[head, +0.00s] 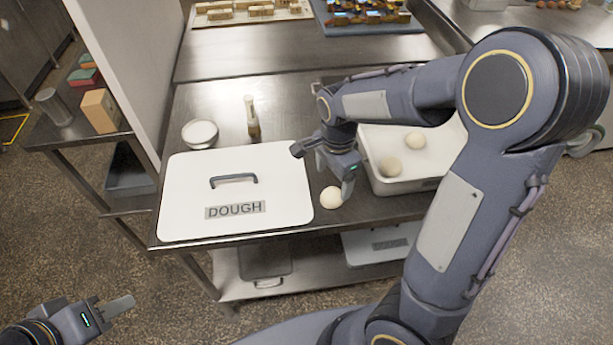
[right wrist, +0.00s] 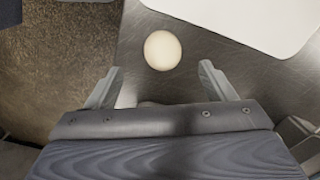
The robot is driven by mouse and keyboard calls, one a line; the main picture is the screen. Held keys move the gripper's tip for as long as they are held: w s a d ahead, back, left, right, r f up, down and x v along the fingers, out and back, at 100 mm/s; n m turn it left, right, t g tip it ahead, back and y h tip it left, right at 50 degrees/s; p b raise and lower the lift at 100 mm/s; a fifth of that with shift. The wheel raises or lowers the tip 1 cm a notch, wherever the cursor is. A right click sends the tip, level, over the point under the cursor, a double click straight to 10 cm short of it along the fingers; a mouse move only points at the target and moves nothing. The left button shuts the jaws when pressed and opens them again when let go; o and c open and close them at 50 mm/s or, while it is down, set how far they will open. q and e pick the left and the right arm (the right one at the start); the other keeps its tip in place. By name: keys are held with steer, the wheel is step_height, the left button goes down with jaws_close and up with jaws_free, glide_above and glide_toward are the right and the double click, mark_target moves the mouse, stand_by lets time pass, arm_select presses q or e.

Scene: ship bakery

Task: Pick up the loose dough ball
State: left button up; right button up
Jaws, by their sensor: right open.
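The loose dough ball (head: 331,197) is pale and round. It rests on the steel table (head: 200,109) between the white lid marked DOUGH and a white tub. My right gripper (head: 322,170) is just above and behind it in the head view. In the right wrist view the ball (right wrist: 162,50) lies beyond the two spread fingertips (right wrist: 160,75), roughly centred between them. The right gripper is open and empty. My left gripper (head: 118,306) is at the lower left of the head view, away from the table; its jaw gap cannot be made out.
The DOUGH lid (head: 280,192) lies flat left of the ball. The white tub (head: 405,185) with dough balls (head: 414,140) stands at right. A white bowl (head: 200,134) and a brush-like tool (head: 252,116) stand behind the lid. The table's front edge is close to the ball.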

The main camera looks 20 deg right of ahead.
mark_target(332, 192)
steer(key=shift+w+f, duration=0.1)
steer(key=shift+f, duration=0.3)
steer(key=f, duration=0.7)
steer(key=shift+w+d, duration=0.15)
steer(key=shift+d, duration=0.15)
steer(key=shift+c, duration=0.4)
steer(key=shift+r, duration=0.1)
steer(key=c, duration=1)
steer(key=shift+c, duration=0.2)
steer(key=shift+r, duration=0.15)
